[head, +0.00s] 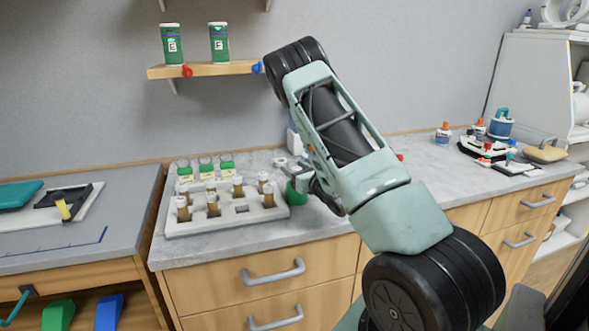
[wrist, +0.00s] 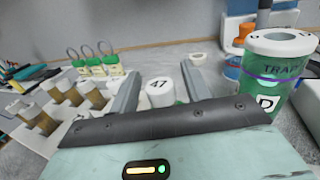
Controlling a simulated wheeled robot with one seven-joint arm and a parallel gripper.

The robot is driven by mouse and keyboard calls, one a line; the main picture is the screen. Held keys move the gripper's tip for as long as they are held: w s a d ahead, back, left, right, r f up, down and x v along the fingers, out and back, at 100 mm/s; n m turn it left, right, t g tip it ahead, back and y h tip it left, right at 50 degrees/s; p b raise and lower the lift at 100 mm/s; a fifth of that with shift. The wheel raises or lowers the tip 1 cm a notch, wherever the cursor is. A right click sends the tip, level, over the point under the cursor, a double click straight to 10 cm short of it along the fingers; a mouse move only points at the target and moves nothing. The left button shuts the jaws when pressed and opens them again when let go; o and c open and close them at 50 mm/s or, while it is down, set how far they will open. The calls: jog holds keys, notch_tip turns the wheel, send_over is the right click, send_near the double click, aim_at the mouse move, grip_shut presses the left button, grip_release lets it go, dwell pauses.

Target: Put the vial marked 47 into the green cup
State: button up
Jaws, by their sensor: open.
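A vial with a white cap marked 47 (wrist: 158,91) stands between the two fingers of my gripper (wrist: 160,80) in the wrist view. My gripper is open, with gaps to the cap; the vial's lower part is hidden by the gripper body. A green cup (wrist: 268,75) with a white rim, the word TRAP and a letter D stands close on the right in the wrist view. In the head view my gripper (head: 291,169) is over the counter, right of the rack. A green object (head: 296,194) shows beside it, partly covered; I cannot tell if it is the same cup.
A white rack (head: 238,222) with several brown vials (head: 213,205) stands left of my gripper. Green-labelled tags (head: 206,172) are behind it. A small white ring (wrist: 197,59) lies beyond the fingers. Two green containers (head: 172,46) stand on the shelf (head: 205,70) above.

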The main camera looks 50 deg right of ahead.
jog(key=b+v, duration=0.3)
jog(key=v, duration=0.8)
jog(key=shift+s+a+f, duration=0.1)
jog(key=shift+s+a, duration=0.05)
